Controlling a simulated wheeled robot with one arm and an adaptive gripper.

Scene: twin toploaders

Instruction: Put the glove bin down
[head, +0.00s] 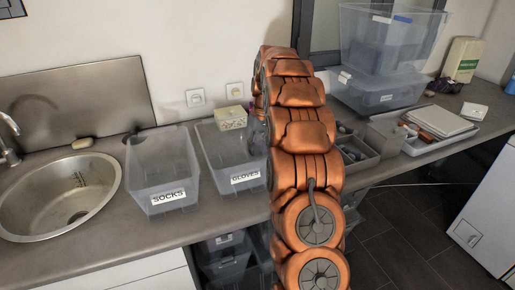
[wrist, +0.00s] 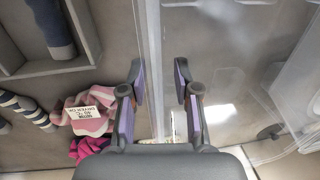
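The clear glove bin (head: 218,158), labelled GLOVES, stands on the counter to the right of the clear SOCKS bin (head: 160,167). My orange arm hides its right side. In the wrist view a clear bin wall (wrist: 153,45) runs between the two fingers of my gripper (wrist: 161,85), with the bin's clear inside to the right. The fingers are apart, one on each side of the wall, with visible gaps; I see no clear grip on it. My gripper is hidden behind the arm in the head view.
A pink striped garment with a care label (wrist: 90,115) and striped socks (wrist: 25,110) lie left of the wall. A divided tray (head: 357,158) is right of my arm. Stacked clear bins (head: 385,55) stand behind. A sink (head: 55,195) is at left.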

